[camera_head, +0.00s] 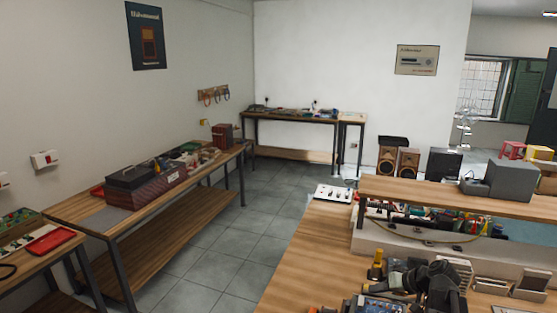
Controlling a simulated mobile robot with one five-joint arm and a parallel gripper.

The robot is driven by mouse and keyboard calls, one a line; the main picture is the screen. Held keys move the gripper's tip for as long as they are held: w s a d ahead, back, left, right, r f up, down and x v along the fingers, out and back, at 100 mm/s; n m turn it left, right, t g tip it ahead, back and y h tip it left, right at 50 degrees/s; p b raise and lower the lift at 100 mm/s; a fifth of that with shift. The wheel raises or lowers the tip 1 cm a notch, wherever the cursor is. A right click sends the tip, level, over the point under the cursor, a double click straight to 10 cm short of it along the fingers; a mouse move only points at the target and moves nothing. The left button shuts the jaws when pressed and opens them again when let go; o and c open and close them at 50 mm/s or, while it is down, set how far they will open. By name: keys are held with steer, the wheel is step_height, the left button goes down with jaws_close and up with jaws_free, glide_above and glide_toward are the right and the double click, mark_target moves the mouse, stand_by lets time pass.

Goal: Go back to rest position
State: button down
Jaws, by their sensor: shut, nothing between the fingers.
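I cannot make out my gripper in the head view. A dark, jointed-looking shape (436,284) stands at the bottom right, over the near wooden workbench (290,272). I cannot tell whether it is a tool on the bench or something else. No fingertips can be told apart there.
A tiled floor aisle (215,255) runs clear between the near workbench and a long left bench (160,247) with a dark case (140,190). A back table (290,120) and speakers (386,160) stand beyond. A raised shelf (450,196) carries a grey box (514,180).

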steer(key=a+f+g, duration=0.1)
steer(key=a+f, duration=0.1)
steer(key=a, duration=0.2)
steer(key=a+f+n+g+b, duration=0.1)
steer(key=a+f, duration=0.1)
steer(key=a, duration=0.3)
steer(key=s+a+f+n+b, duration=0.1)
steer(key=a+f, duration=0.1)
steer(key=a, duration=0.3)
steer(key=shift+a+g, duration=0.1)
steer(key=shift+g, duration=0.3)
steer(key=s+a+f, duration=0.1)
steer(key=a, duration=0.1)
steer(key=s+a+f+n+g+h+b, duration=0.1)
steer(key=a, duration=0.2)
steer(key=s+a+f+g, duration=0.1)
steer(key=a+f, duration=0.1)
steer(key=shift+s+a+h+b, duration=0.25)
steer(key=shift+s+h+b, duration=0.05)
steer(key=shift+s+b, duration=0.1)
steer(key=s+d+f+m+g+h, duration=0.2)
steer(key=s+d+m+h, duration=0.1)
steer(key=s+h, duration=0.1)
steer(key=shift+s+d, duration=0.4)
steer(key=shift+s, duration=0.5)
